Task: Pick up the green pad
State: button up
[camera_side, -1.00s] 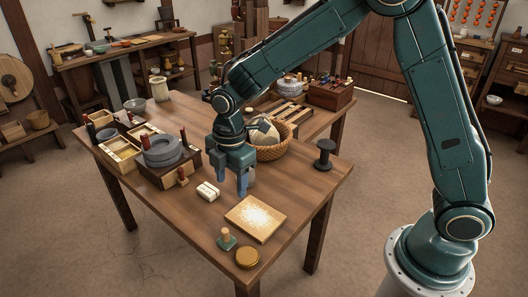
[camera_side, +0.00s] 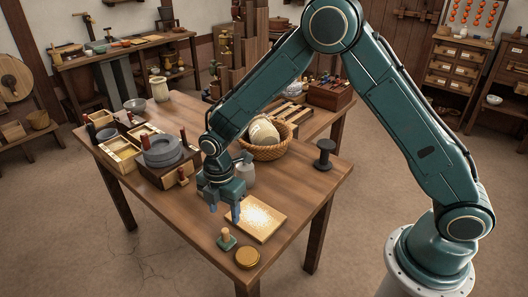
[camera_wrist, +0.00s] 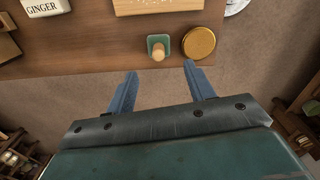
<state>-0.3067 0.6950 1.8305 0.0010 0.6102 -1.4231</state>
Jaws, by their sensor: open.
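The green pad (camera_side: 228,243) is a small green square with an upright wooden knob on it. It lies near the table's front corner in the side view. In the wrist view the pad (camera_wrist: 151,40) lies beyond the fingertips, between their lines. My gripper (camera_side: 224,211) is open and empty, pointing down above the table, a little behind the pad in the side view. Its two blue fingers also show in the wrist view (camera_wrist: 160,68), apart from the pad and with nothing between them.
A round brass-coloured lid or tin (camera_side: 247,257) sits close beside the pad, at the table edge. A pale board (camera_side: 262,214) lies behind them. A white block marked GINGER (camera_wrist: 45,8) is at the wrist view's upper left. A dark spool (camera_side: 325,154) stands farther right.

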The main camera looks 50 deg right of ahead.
aim_at(225, 230)
jog(key=shift+f, duration=2.2)
jog(key=shift+w+a+f, duration=0.1)
jog(key=shift+f, duration=2.45)
jog(key=c, duration=0.7)
jog(key=shift+r, duration=0.1)
notch_tip(225, 230, up, 20)
